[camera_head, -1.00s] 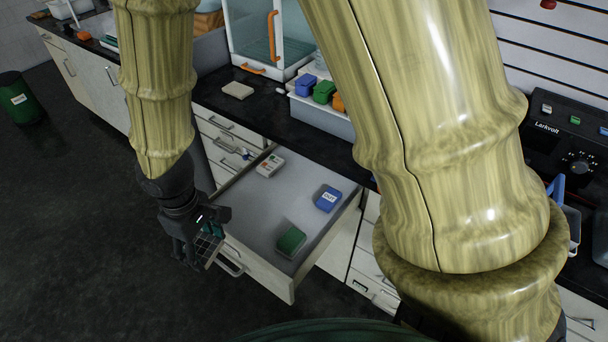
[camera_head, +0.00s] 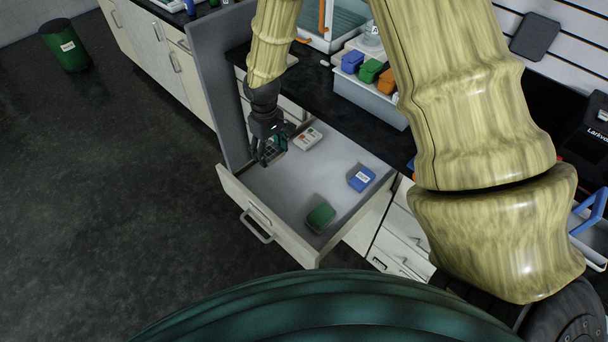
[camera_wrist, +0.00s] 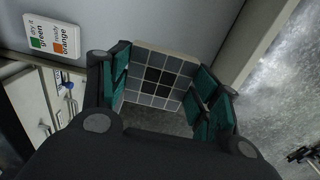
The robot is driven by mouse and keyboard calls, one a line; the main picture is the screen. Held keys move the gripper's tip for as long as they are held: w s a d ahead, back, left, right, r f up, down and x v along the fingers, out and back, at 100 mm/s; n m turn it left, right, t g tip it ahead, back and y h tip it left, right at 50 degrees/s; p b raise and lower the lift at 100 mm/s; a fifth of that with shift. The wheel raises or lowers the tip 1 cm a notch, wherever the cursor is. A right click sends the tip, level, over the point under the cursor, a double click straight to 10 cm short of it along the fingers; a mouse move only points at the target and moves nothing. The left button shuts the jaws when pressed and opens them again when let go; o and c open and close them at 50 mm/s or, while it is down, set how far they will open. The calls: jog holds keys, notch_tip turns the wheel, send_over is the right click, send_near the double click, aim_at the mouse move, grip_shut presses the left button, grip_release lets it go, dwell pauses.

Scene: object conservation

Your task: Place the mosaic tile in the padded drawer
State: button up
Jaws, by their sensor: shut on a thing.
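My gripper (camera_head: 270,150) is shut on the mosaic tile (camera_wrist: 158,78), a flat square of grey and dark cells on a pale backing. In the wrist view the tile sits between the teal finger pads. In the head view my gripper hangs over the left inner part of the open drawer (camera_head: 285,185), and the tile is mostly hidden by the fingers. The drawer has a grey floor. I cannot tell how high the tile is above it.
In the drawer are a green block (camera_head: 321,216), a blue box (camera_head: 361,179) and a white label card (camera_head: 308,139). The card also shows in the wrist view (camera_wrist: 52,38). A grey panel (camera_head: 215,80) stands beside the drawer's left side. The drawer floor's middle is clear.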

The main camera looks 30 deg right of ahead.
aim_at(274, 177)
jog(key=shift+f+p, duration=1.45)
jog(key=shift+f, duration=3.45)
jog(key=shift+f, duration=0.2)
jog(key=o, duration=1.1)
jog(key=shift+r, duration=0.1)
jog(key=shift+r+b, duration=1.9)
jog(key=shift+r, duration=4.2)
